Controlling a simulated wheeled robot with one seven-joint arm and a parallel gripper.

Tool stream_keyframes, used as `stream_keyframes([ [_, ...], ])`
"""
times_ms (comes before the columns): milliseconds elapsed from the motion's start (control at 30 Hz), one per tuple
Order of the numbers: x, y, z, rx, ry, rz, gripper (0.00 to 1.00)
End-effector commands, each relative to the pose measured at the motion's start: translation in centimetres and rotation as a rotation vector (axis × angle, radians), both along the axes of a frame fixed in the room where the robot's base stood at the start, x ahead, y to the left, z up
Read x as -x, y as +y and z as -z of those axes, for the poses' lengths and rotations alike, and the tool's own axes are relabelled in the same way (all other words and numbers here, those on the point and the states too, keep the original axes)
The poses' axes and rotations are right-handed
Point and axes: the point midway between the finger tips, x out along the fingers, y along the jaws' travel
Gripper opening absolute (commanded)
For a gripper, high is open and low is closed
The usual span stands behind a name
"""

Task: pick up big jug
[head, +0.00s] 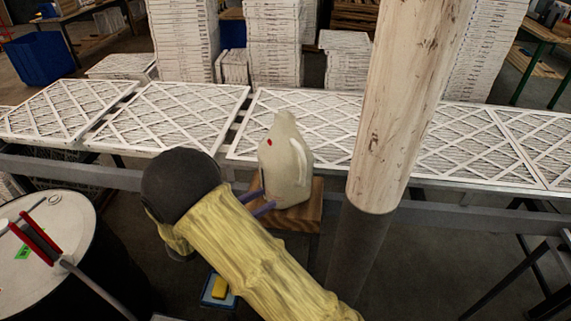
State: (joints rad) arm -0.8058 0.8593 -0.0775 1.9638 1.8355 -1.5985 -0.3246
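The big jug (285,165) is pale cream with a narrow top, a handle and a small red mark. It stands upright on a brown wooden block (300,212) in front of the filter conveyor. My arm, yellow with a dark rounded joint, reaches in from the lower right. My gripper (257,202) shows two purple fingers at the lower left of the jug, spaced apart, pointing toward it. Most of the gripper is hidden behind my arm, and I cannot tell whether the fingers touch the jug.
White framed filters (170,115) lie along the conveyor behind the jug; its grey rail (480,212) runs in front. Tall filter stacks (275,40) stand behind. A drum (45,235) with a red-handled tool is at lower left. A blue bin (40,60) is at upper left.

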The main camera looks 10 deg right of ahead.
Motion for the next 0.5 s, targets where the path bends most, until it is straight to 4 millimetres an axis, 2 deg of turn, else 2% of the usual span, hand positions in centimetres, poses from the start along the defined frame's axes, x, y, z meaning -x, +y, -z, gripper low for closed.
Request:
stream_keyframes([
  [333, -3.0, -5.9, -0.4, 0.001, 0.003, 0.008, 0.38],
  [500, -4.0, -7.8, -0.2, 0.000, 0.002, 0.008, 0.38],
])
